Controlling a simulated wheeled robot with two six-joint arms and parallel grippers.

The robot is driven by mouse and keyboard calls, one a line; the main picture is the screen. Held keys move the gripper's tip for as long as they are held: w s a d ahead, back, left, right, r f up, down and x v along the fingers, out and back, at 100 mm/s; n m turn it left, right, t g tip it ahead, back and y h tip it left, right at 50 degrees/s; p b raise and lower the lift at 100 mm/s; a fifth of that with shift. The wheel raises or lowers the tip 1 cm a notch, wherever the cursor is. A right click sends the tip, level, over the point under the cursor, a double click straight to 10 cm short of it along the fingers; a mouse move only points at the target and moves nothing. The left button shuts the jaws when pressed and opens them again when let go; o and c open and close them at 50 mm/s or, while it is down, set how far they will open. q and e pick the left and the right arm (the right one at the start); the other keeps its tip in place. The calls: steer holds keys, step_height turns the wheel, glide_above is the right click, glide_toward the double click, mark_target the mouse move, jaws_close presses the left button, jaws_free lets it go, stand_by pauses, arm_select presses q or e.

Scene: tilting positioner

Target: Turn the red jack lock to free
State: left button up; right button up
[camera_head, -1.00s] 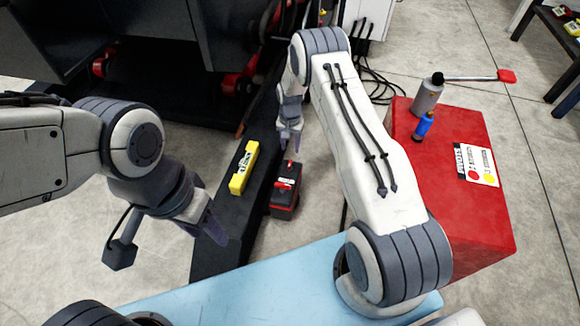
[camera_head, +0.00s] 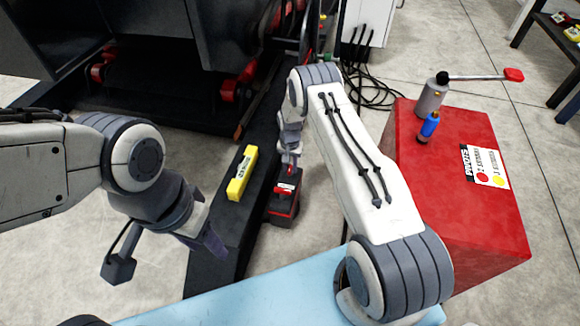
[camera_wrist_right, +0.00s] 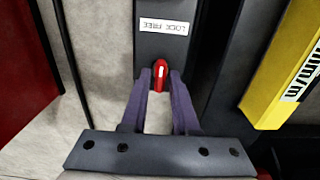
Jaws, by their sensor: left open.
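The red jack lock (camera_wrist_right: 160,75) is a small red lever with a white mark, on a dark panel below a white label (camera_wrist_right: 163,26) reading LOCK and FREE. In the right wrist view my right gripper (camera_wrist_right: 160,78) has its two fingers on either side of the lever, close against it, and appears shut on it. In the head view that gripper (camera_head: 289,160) reaches down to the red and black jack unit (camera_head: 283,207), and its fingertips are small there. My left gripper (camera_head: 205,240) is open and empty at the lower left, away from the jack.
A yellow block (camera_head: 242,172) lies on the dark beam beside the jack; it also shows in the right wrist view (camera_wrist_right: 285,75). Cables (camera_head: 375,90) lie on the floor behind.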

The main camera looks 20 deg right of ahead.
jaws_close()
steer(key=shift+n, duration=0.3)
steer(key=n+p, duration=0.1)
steer(key=n, duration=0.2)
steer(key=shift+r+n, duration=0.1)
steer(key=shift+n, duration=0.2)
steer(key=n, duration=0.4)
steer(key=shift+n, duration=0.3)
steer(key=n, duration=0.4)
steer(key=shift+n+p, duration=0.3)
steer(key=shift+p, duration=0.1)
steer(key=shift+n, duration=2.2)
